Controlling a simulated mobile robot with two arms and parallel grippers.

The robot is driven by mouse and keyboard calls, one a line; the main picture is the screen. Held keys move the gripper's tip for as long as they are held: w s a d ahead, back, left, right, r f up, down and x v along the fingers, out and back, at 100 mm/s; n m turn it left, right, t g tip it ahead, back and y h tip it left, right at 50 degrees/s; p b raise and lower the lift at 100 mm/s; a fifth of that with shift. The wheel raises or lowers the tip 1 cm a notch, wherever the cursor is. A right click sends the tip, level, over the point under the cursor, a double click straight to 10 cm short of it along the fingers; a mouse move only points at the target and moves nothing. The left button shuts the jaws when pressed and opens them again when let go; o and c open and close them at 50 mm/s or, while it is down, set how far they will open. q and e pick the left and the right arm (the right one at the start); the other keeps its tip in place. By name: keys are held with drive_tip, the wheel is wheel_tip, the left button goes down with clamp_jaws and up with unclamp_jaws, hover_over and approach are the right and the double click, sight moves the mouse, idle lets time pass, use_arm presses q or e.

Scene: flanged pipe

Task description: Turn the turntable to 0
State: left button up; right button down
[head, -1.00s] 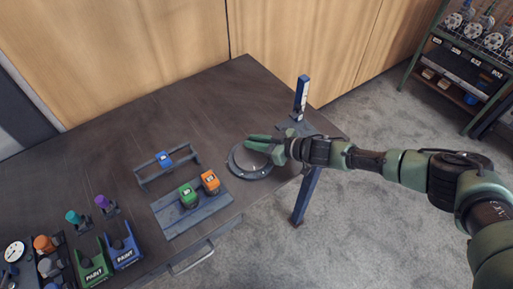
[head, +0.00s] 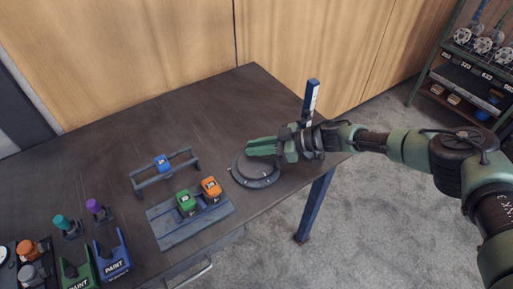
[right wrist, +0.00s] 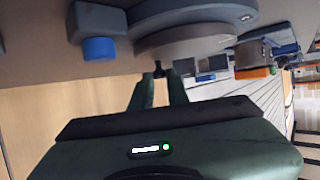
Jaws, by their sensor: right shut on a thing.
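The turntable (head: 257,178) is a round grey disc with a dark rim on the dark workbench, near its right edge. It also shows in the right wrist view (right wrist: 190,38), where the picture is upside down. My right gripper (head: 250,147) reaches in from the right at the disc's far side. Its fingers (right wrist: 158,78) are shut on a small dark peg (right wrist: 159,68) at the turntable. The fingers partly hide the disc in the head view, and I cannot read any scale or number on it. My left gripper is out of view.
A blue board (head: 170,230) with a green block (head: 186,203) and an orange block (head: 211,189) lies left of the turntable. A blue post (head: 312,98) stands behind the gripper. A rack (head: 160,178) and paint holders (head: 113,262) are further left.

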drive_tip(key=shift+a+r, duration=0.1)
drive_tip(key=shift+r, duration=0.05)
drive_tip(key=c, duration=1.4)
unclamp_jaws()
drive_tip(key=shift+o, duration=0.2)
drive_tip(key=shift+d, duration=0.35)
drive_tip(key=v, duration=0.7)
drive_tip(key=shift+b, duration=0.4)
drive_tip(key=shift+s, duration=0.1)
